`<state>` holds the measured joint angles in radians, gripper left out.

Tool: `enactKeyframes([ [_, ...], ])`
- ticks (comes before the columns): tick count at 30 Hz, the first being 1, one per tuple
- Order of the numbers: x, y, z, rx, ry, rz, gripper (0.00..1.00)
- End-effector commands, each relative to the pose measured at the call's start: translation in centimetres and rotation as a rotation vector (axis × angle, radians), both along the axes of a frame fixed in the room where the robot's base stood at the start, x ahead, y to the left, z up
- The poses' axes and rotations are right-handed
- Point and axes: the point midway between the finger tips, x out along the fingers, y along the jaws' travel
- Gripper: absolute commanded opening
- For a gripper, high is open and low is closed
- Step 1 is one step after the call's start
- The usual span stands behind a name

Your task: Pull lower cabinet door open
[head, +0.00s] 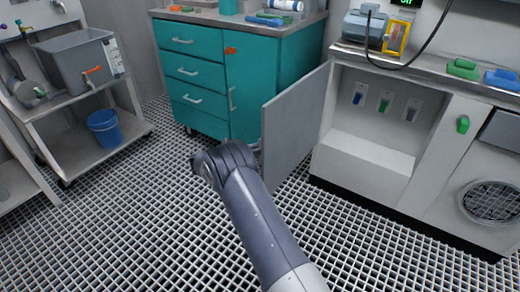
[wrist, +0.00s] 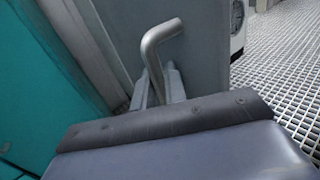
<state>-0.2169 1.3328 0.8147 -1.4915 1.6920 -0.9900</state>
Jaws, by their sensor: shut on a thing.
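The lower cabinet door (head: 297,120) is a flat grey panel. It stands swung wide out from the white cabinet (head: 365,155), and the cabinet's inside shows. In the wrist view the door (wrist: 208,65) carries a bent metal bar handle (wrist: 155,48). My gripper (wrist: 160,88) is shut on the handle's lower part. In the head view my arm reaches to the door's left edge and hides most of the gripper and the handle.
A teal drawer cabinet (head: 195,70) stands close to the left of the open door. A shelf rack with a grey tank (head: 75,60) and a blue bucket (head: 105,127) is at left. The grated floor (head: 130,220) in front is clear.

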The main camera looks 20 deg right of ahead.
Motion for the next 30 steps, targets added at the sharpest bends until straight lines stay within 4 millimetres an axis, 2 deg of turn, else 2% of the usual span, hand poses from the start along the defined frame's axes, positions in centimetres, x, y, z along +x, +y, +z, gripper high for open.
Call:
enactKeyframes([
  [1,0.0,-0.2,0.1,-0.001,-0.002,-0.002,0.00],
  [2,0.0,-0.2,0.1,-0.001,-0.002,-0.002,0.13],
  [3,0.0,-0.2,0.1,-0.001,-0.002,-0.002,0.17],
  [11,0.0,0.0,0.1,0.000,-0.001,-0.001,0.18],
  [14,0.0,0.7,0.1,-0.001,-0.001,0.001,0.18],
  [17,-0.1,2.2,0.2,-0.001,-0.001,0.003,0.18],
  [24,-0.4,7.1,0.2,-0.001,-0.001,0.002,0.18],
  [30,-0.6,9.8,0.1,-0.001,-0.002,-0.001,0.18],
])
